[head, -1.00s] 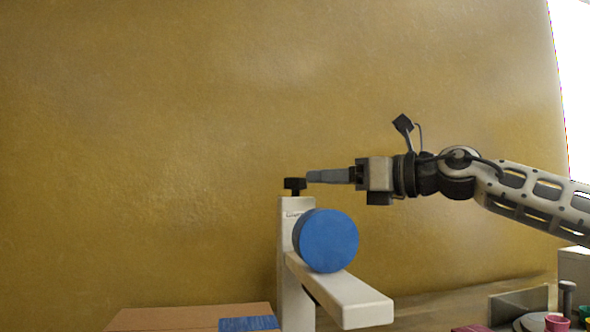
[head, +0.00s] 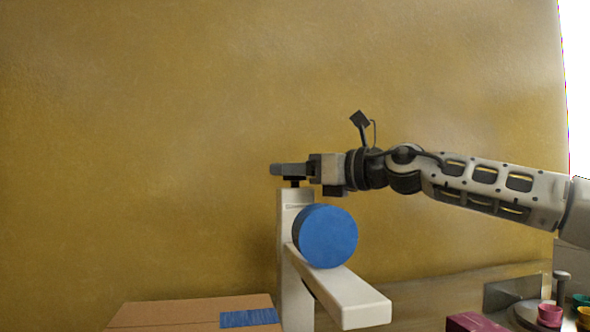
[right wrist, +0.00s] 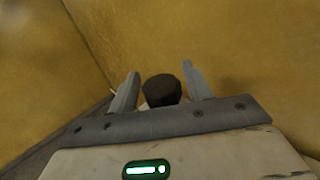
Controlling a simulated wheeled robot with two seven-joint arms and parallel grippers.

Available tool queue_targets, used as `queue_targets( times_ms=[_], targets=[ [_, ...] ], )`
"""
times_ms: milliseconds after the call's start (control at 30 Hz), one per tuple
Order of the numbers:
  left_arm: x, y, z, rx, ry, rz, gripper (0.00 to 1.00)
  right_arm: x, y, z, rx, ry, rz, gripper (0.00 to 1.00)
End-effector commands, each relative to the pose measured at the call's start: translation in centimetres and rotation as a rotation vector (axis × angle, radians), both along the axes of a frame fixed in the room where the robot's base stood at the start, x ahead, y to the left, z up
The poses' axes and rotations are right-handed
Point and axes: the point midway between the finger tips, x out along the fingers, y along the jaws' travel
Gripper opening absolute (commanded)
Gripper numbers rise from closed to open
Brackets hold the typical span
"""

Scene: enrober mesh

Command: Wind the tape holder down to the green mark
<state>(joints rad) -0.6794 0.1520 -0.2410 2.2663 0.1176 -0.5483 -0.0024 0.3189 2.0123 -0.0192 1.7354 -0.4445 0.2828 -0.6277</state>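The tape holder is a white post (head: 296,222) with a white arm (head: 345,296) reaching toward the front right. A blue tape roll (head: 326,237) sits on the arm. A black knob (head: 291,183) tops the post; it also shows in the right wrist view (right wrist: 162,90). My right gripper (head: 285,169) is at the knob, level and coming from the right. In the right wrist view its two fingers (right wrist: 160,84) stand on either side of the knob, with gaps showing, so it is open. I cannot make out a green mark. My left gripper is out of view.
A brown cardboard box (head: 180,313) with a strip of blue tape (head: 249,318) is at the lower left. At the lower right are a magenta block (head: 472,322), a pink cup (head: 549,315) and other small items. The wall (head: 140,150) is behind the post.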

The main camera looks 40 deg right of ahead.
Motion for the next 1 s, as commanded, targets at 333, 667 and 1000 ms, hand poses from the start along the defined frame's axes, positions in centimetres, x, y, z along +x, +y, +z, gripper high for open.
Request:
queue_targets(
  times_ms=[333, 667, 1000],
  targets=[
    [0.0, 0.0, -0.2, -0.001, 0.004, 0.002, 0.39, 0.0, 0.0, 0.0, -0.001, 0.001, -0.008, 0.16],
    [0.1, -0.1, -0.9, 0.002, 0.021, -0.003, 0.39, -0.1, 0.1, 0.0, -0.012, 0.005, -0.149, 0.16],
    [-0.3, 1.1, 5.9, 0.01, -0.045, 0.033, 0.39, 0.0, 0.2, 0.8, -0.008, 0.014, -0.451, 0.15]
  ],
)
